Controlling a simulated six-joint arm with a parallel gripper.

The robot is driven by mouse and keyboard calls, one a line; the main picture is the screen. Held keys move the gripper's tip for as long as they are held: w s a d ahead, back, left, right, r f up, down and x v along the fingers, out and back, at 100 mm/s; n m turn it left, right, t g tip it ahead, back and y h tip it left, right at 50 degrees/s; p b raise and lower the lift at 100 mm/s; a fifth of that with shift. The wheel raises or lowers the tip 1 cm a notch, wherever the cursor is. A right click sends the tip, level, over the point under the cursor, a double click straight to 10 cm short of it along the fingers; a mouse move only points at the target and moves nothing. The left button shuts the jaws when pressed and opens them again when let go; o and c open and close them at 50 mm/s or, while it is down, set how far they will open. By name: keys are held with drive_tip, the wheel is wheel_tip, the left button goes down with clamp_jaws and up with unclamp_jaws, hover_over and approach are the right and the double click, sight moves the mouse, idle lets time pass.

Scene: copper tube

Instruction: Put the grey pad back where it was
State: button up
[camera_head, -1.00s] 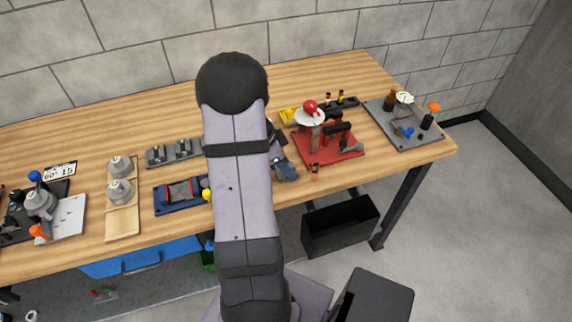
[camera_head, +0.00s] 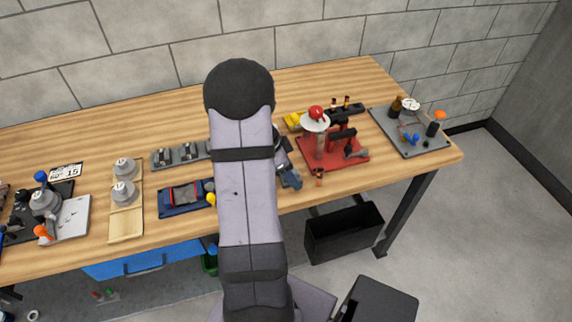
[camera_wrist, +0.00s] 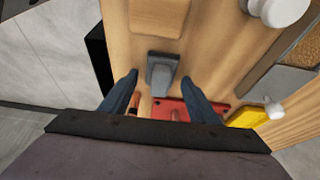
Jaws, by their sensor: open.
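A grey block (camera_wrist: 162,72), which looks like the grey pad, lies on the wooden table (camera_wrist: 215,60) in the wrist view, near the red board (camera_wrist: 195,108). My gripper (camera_wrist: 159,82) is open. Its two dark blue fingers show to the left and right of the block, and I cannot tell how high they are above it. No grip on the block shows. In the head view my gripper (camera_head: 289,172) is mostly hidden behind my arm, and I cannot make out the block there.
The red board with its fixture (camera_head: 345,160) stands right of my gripper. A blue tray (camera_head: 170,210) with a grey, red-edged piece lies to the left. A grey board (camera_head: 412,148) is at the far right. A black bin (camera_head: 343,235) stands below the table's front edge.

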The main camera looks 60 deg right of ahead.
drive_tip(key=b+v, duration=0.2)
drive_tip(key=v, duration=1)
drive_tip(key=w+a+f+n, duration=0.1)
drive_tip(key=w+a+n, duration=0.1)
drive_tip(key=a+n, duration=0.2)
drive_tip(key=w+a+f+n+t, duration=0.1)
drive_tip(key=w+a+n, duration=0.2)
drive_tip(key=a, duration=0.4)
drive_tip(key=w+a+f+n+t+y, duration=0.1)
drive_tip(key=w+a+n, duration=0.2)
drive_tip(key=a+n, duration=0.2)
drive_tip(key=shift+a, duration=0.8)
drive_tip(key=s+a+f+n+y, duration=0.1)
drive_tip(key=s+a+f+n, duration=0.1)
drive_tip(key=a+n, duration=0.5)
drive_tip(key=s+a+f+n+t+y, duration=0.1)
drive_tip(key=s+a+n, duration=0.1)
drive_tip(key=a+n, duration=0.6)
drive_tip(key=a, duration=0.4)
drive_tip(key=shift+a+f, duration=0.4)
drive_tip(key=shift+s+f+b, duration=0.1)
drive_tip(key=shift+b, duration=0.25)
